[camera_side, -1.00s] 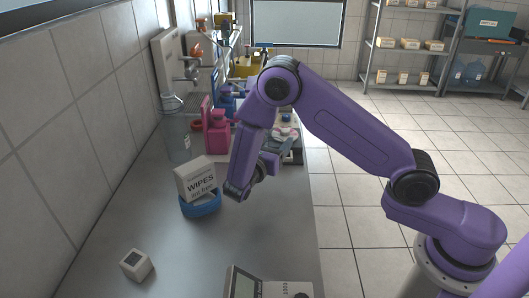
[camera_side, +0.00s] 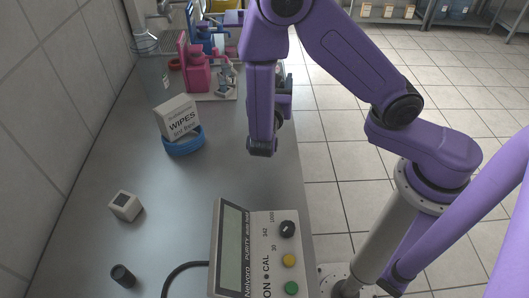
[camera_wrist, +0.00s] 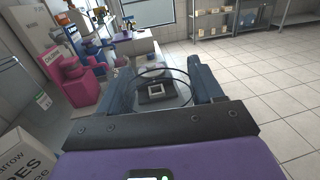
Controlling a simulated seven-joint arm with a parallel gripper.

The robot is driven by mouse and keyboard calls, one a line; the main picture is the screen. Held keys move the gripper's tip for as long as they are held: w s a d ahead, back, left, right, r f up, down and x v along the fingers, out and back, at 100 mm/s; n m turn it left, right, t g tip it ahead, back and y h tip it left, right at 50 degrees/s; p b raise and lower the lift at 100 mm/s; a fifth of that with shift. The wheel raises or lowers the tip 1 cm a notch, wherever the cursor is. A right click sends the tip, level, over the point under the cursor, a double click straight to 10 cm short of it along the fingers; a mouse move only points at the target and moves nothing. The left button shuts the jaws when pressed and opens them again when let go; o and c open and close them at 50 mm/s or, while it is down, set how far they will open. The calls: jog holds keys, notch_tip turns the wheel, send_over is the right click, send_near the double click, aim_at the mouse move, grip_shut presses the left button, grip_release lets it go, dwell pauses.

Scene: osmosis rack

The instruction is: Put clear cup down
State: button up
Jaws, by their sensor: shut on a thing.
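The clear cup (camera_wrist: 164,73) shows in the wrist view as thin dark rim outlines between the two fingers. My gripper (camera_wrist: 163,88) is shut on its sides. The background shows through the cup, and its base is hard to make out. A small pale square piece (camera_wrist: 156,90) shows through or beneath it; I cannot tell which. In the side view my gripper (camera_side: 284,100) is mostly hidden behind my purple forearm, near the bench's right edge. The cup cannot be made out there.
A wipes box (camera_side: 178,118) stands in a blue ring (camera_side: 184,143) on the steel bench (camera_side: 165,200). Pink equipment (camera_side: 197,72) and a clear labelled vessel (camera_side: 155,75) stand farther back.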

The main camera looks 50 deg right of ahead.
jog(key=shift+s+a+f+n+t+y, duration=1.65)
jog(key=shift+a+n+t+y, duration=2.05)
jog(key=shift+y, duration=1.5)
jog(key=shift+n, duration=0.3)
jog(key=shift+w+a+f, duration=0.1)
jog(key=shift+f, duration=2)
jog(key=shift+w+a+f, duration=0.1)
jog(key=shift+f, duration=2)
jog(key=shift+f, duration=0.2)
jog(key=o, duration=1)
jog(key=shift+r, duration=0.1)
